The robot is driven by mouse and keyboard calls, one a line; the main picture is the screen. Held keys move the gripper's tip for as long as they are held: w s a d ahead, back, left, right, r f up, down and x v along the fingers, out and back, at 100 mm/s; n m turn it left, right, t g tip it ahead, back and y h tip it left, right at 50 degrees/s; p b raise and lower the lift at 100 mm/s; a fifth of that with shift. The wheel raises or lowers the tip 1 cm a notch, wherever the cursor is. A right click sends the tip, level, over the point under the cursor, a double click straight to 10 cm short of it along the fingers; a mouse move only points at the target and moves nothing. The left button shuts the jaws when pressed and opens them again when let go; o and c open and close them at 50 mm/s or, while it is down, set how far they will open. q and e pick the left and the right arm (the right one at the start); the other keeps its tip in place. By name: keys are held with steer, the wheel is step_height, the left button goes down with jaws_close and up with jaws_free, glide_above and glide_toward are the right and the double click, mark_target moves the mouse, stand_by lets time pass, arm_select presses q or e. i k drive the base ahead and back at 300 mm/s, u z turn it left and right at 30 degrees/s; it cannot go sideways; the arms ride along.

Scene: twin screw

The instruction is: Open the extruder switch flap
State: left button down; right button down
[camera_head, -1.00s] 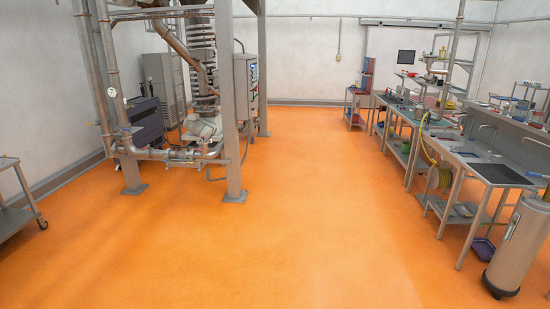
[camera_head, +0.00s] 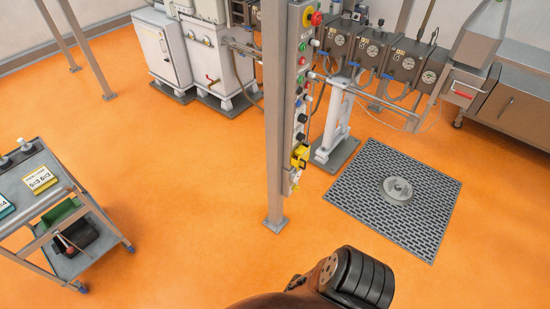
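A narrow control panel (camera_head: 303,80) with red and green buttons, dark knobs and a red knob on yellow at its top is mounted on a grey post (camera_head: 277,120) in the middle of the head view. A small yellow part (camera_head: 299,157) low on this panel may be the extruder switch flap. It is too small to tell whether it is open or shut. Neither of my grippers shows, and nothing of mine touches the panel.
A wheeled cart (camera_head: 62,220) stands at left. White cabinets (camera_head: 160,52) and a row of machine units with dials (camera_head: 372,52) stand behind the post. A floor grate (camera_head: 350,190) with a round cover (camera_head: 397,190) lies at right.

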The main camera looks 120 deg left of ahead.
mark_target(302, 152)
steer(key=u, duration=2.2)
